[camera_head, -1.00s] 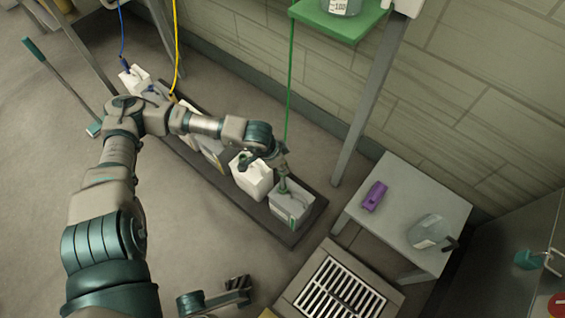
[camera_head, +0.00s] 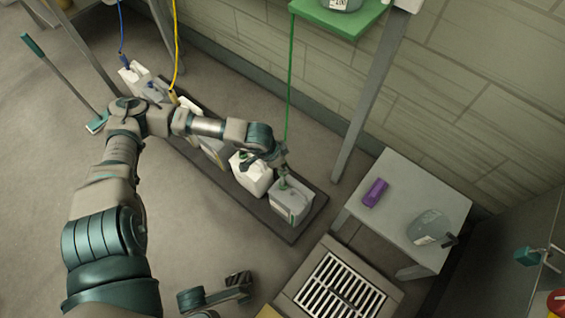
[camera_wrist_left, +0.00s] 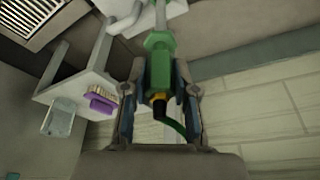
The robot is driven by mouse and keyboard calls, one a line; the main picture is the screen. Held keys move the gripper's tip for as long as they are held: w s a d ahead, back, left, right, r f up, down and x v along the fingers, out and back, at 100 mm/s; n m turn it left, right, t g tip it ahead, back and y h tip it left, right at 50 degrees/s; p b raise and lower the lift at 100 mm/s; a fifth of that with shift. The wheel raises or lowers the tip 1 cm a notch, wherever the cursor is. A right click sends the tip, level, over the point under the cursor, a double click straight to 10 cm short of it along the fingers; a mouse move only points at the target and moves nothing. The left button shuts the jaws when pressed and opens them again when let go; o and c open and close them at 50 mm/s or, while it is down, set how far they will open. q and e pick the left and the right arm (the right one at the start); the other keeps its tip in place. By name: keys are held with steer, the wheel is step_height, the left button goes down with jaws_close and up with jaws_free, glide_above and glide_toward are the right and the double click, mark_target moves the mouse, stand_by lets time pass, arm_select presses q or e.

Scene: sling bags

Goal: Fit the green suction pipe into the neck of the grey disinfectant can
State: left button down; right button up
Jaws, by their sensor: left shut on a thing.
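The grey disinfectant can (camera_head: 293,204) stands at the right end of the dark floor mat. My left gripper (camera_head: 284,174) is just above its top, shut on the green suction pipe (camera_head: 284,183). In the left wrist view the pipe's green head (camera_wrist_left: 159,62) sits between the two fingers (camera_wrist_left: 159,95), with a yellow-black collar and green hose behind it. A pale tube runs from the head towards the can (camera_wrist_left: 172,8). The neck is hidden, so I cannot tell whether the tube is inside it. My right gripper (camera_head: 238,283) is low in the head view, its jaws unclear.
A white can (camera_head: 252,176) stands close left of the grey can, with more cans further along the mat (camera_head: 222,196). A grey side table (camera_head: 390,205) at right bears a purple brush (camera_head: 375,192) and a clear jug (camera_head: 428,228). A floor drain (camera_head: 342,290) lies in front.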

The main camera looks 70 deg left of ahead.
mark_target(282, 176)
arm_select(q)
steer(key=shift+f, duration=5.25)
steer(key=c, duration=0.8)
jaws_free()
